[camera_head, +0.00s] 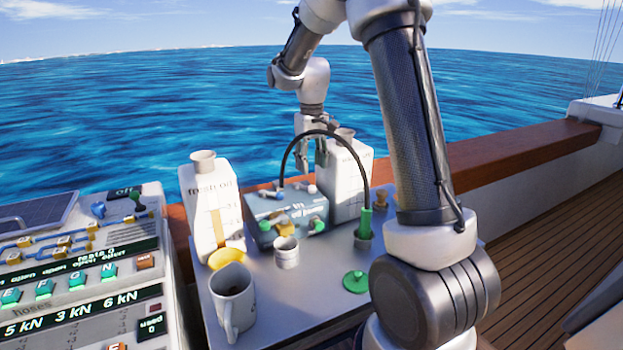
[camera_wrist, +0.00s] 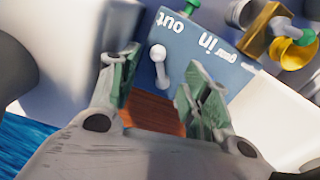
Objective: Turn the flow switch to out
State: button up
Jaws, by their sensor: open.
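The blue-grey box (camera_head: 262,208) stands on the grey table at the back, below my gripper (camera_head: 312,158). In the wrist view, its blue face (camera_wrist: 228,72) carries the words "out" and "in", upside down. A small white lever with a round knob (camera_wrist: 158,53), apparently the flow switch, stands on this face beside the words. I cannot tell which word it is set to. My gripper (camera_wrist: 165,80) is open, with its green-padded fingers on either side of the lever. I see no clear contact. Nothing is held.
A "fresh oil" container (camera_head: 203,205) stands left of the box and another white container (camera_head: 345,185) right of it. A black hose (camera_head: 330,134) arches over the box to a green nozzle (camera_head: 365,222). A mug (camera_head: 232,300) and a small cup (camera_head: 287,255) stand in front.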

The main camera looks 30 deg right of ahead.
notch_tip(320, 180, up, 4)
jog(key=shift+r, duration=0.25)
